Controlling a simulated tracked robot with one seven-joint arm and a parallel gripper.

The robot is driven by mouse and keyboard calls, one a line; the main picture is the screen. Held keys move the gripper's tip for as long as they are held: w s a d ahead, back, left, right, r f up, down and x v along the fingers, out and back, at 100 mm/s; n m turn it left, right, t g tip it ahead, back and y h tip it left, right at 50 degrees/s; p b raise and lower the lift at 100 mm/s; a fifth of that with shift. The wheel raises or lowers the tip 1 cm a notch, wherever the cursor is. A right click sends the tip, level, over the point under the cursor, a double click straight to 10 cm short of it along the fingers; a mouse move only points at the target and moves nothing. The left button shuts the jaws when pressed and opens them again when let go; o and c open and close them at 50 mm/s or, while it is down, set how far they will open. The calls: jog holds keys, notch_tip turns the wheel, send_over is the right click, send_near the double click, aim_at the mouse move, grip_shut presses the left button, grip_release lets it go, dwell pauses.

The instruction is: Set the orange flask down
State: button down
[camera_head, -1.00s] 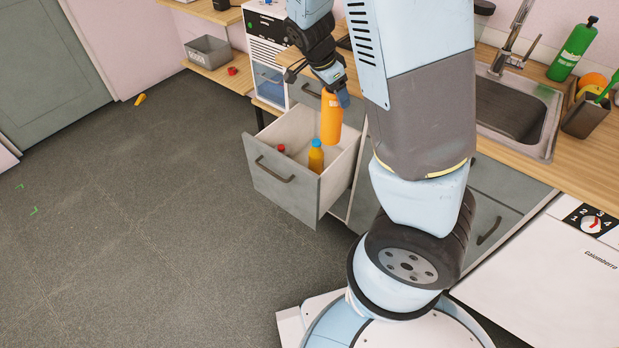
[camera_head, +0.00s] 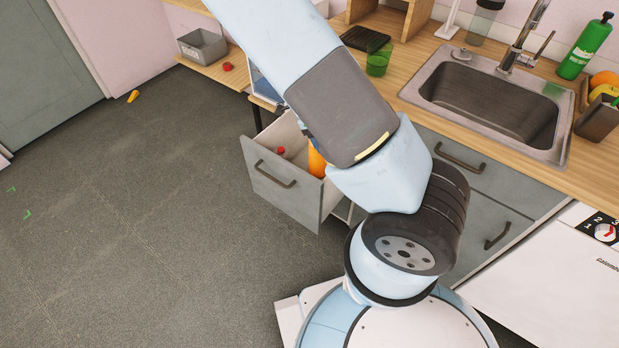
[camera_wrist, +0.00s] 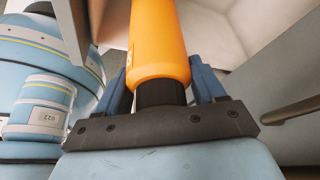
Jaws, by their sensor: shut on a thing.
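The orange flask (camera_wrist: 160,42) fills the upper middle of the wrist view, its black neck toward my gripper (camera_wrist: 160,80). The blue fingers are shut on it around the neck, and its body points away from the palm. The far end of the flask is cut off. In the head view my arm hides the gripper. An orange surface (camera_head: 316,161) shows inside the open drawer (camera_head: 287,184), beside my arm; I cannot tell whether it is the held flask or the bottle standing there. Whether the flask touches the drawer floor is hidden.
A small red-topped item (camera_head: 281,151) is in the drawer's left part. The drawer's front handle (camera_wrist: 290,110) is close by in the wrist view. The counter with the sink (camera_head: 490,100) lies to the right. The floor at left is mostly clear.

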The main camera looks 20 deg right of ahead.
aim_at(319, 175)
notch_tip(319, 175, down, 19)
jog(key=shift+w+r, duration=0.1)
dwell(0.8)
jog(key=shift+c, duration=0.5)
grip_release()
